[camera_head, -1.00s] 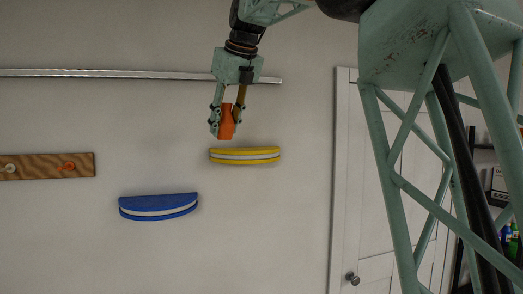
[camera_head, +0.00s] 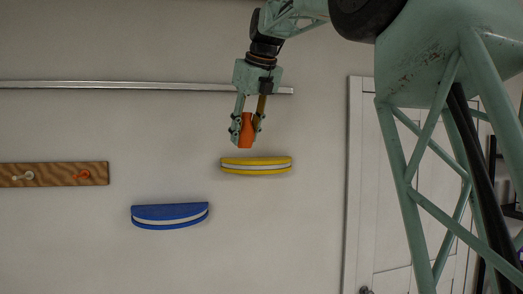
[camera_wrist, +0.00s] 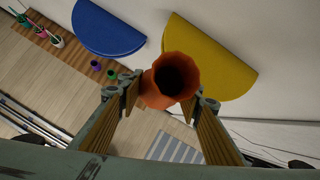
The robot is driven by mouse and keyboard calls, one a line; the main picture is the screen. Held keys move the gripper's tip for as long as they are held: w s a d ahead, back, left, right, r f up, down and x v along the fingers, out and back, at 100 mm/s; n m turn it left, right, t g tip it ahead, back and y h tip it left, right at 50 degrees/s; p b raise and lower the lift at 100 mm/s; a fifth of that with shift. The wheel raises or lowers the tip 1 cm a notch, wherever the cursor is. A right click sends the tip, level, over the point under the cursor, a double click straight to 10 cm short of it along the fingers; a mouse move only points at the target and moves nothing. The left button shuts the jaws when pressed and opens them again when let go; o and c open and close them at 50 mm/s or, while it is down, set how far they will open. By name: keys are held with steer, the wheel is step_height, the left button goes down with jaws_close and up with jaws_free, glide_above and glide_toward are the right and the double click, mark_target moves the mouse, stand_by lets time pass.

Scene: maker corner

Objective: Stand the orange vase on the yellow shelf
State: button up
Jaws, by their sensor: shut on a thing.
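The orange vase (camera_head: 246,131) is held upright between the fingers of my gripper (camera_head: 247,128), which is shut on it. In the head view the vase hangs just above the yellow shelf (camera_head: 256,169), toward the shelf's left half, with a small gap in the picture. In the wrist view I look down into the vase's open mouth (camera_wrist: 176,75). There the vase overlaps the lower left edge of the yellow shelf (camera_wrist: 212,62), whose top is bare where it shows. The shelf part behind the vase is hidden.
A blue shelf (camera_head: 170,216) is on the wall, lower left of the yellow one. A wooden peg board (camera_head: 60,175) is at the far left. A metal rail (camera_head: 120,86) runs along the wall above. A white door (camera_head: 360,200) is to the right.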

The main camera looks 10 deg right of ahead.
steer(key=w+d+p, duration=0.1)
steer(key=w+d, duration=0.1)
steer(key=w, duration=0.2)
steer(key=w+d+p, duration=0.1)
steer(key=w+d, duration=0.2)
steer(key=w, duration=0.1)
steer(key=w+d+f+p, duration=0.1)
steer(key=w+d, duration=0.2)
steer(key=shift+w+d+f, duration=0.1)
steer(key=shift+w, duration=0.3)
steer(key=shift+f, duration=0.1)
steer(key=shift+f, duration=1.7)
steer(key=shift+f, duration=0.1)
steer(key=o, duration=0.8)
steer(key=shift+o, duration=0.2)
steer(key=v, duration=1.2)
